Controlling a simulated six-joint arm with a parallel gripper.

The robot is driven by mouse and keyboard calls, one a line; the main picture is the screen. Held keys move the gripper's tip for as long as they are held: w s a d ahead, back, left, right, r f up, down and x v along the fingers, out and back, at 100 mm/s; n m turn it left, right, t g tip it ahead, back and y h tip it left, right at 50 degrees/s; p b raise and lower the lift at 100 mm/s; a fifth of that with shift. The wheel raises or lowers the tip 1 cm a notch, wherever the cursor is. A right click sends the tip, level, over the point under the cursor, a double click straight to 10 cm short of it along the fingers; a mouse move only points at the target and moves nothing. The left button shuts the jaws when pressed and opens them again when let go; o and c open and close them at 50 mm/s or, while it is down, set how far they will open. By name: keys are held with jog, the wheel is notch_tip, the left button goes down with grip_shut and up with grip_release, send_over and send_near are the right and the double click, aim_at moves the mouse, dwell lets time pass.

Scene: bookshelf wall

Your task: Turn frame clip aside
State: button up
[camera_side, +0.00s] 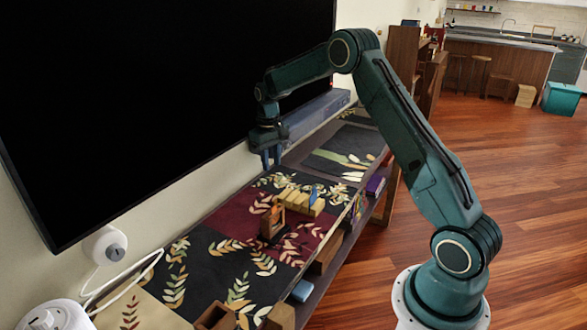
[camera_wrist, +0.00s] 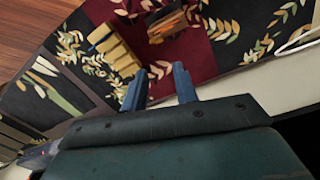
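A small wooden frame (camera_side: 272,221) stands upright on the patterned cloth of the shelf in the side view, with something orange at its top. It also shows near the top of the wrist view (camera_wrist: 167,25). I cannot make out a clip on it. My gripper (camera_side: 270,165) hangs above the cloth, behind the frame and close to the black screen, fingers pointing down. In the wrist view its two blue fingers (camera_wrist: 160,88) are apart with nothing between them. It touches neither the frame nor the cloth, as far as I can tell.
A row of pale wooden blocks (camera_side: 300,201) with a blue piece lies beside the frame. The large black screen (camera_side: 150,90) rises behind the shelf. A white round device (camera_side: 105,245) with a cable sits at left. The patterned cloth (camera_side: 205,250) has bare room around the frame.

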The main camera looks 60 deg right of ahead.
aim_at(275, 200)
jog(key=a+m+h, duration=0.1)
jog(key=m, duration=0.4)
jog(key=a+m+h, duration=0.1)
jog(key=a+m, duration=0.1)
jog(key=m, duration=0.4)
jog(key=a+f+m+h, duration=0.1)
jog(key=a+m+h, duration=0.1)
jog(key=m, duration=0.3)
jog(key=shift+w+g, duration=0.25)
jog(key=shift+g, duration=0.05)
jog(key=x, duration=1.3)
jog(key=shift+d+f, duration=0.15)
jog(key=shift+f, duration=0.2)
jog(key=shift+c, duration=0.2)
grip_shut()
